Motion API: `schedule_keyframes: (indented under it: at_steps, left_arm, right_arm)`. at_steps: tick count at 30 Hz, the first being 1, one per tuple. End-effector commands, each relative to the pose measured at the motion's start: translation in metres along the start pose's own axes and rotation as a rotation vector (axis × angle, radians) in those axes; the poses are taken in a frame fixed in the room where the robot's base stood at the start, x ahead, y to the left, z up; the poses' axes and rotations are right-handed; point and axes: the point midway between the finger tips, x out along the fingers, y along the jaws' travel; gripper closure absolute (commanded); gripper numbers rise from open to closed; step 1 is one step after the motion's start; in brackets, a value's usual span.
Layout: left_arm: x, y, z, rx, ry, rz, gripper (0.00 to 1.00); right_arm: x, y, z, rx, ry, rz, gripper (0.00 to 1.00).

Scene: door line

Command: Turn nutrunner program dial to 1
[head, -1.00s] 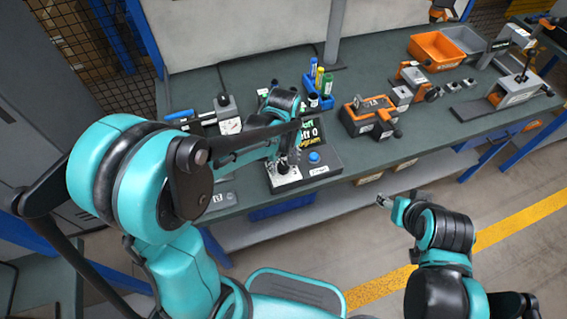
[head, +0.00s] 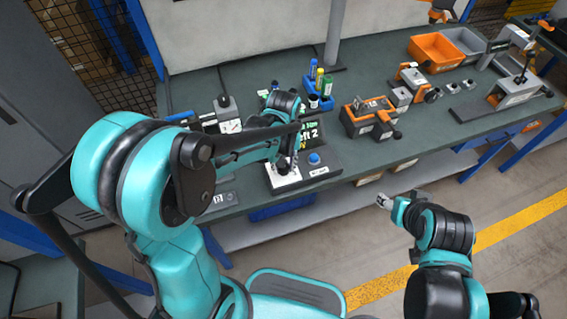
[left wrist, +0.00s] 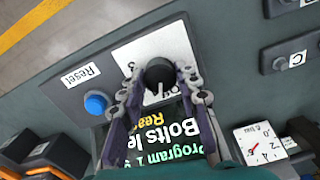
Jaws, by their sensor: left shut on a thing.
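The black program dial (left wrist: 159,73) sits on a white plate of the nutrunner control box (head: 325,171). In the left wrist view my left gripper (left wrist: 161,84) has its two fingers on either side of the dial, shut on it.
A blue Reset button (left wrist: 96,104) is beside the dial. A blue holder (head: 318,98) with markers stands behind the box. Orange-and-grey fixtures (head: 372,118) and an orange bin (head: 436,48) are to the right. A gauge block (head: 229,120) is to the left.

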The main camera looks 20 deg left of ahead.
Motion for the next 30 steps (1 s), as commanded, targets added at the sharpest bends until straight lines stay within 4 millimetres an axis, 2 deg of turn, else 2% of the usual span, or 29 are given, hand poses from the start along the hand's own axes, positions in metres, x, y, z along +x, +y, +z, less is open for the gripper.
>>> schedule_keyframes:
  at_steps: [6, 15, 30]
  left_arm:
    - [0.0, -0.0001, 0.0002, 0.16, -0.001, 0.0, 0.97]
    - [0.0002, -0.0002, 0.0001, 0.304, -0.001, 0.0, 0.97]
    - [0.0004, -0.0002, 0.0002, 0.347, -0.001, 0.0, 0.97]
  right_arm:
    - [-0.002, 0.0, -0.0014, 0.0, 0.0, 0.0, 0.44]
    - [-0.0032, 0.0, -0.0023, 0.0, 0.0, 0.0, 0.44]
    - [-0.0034, 0.0, -0.0025, 0.0, 0.0, 0.0, 0.44]
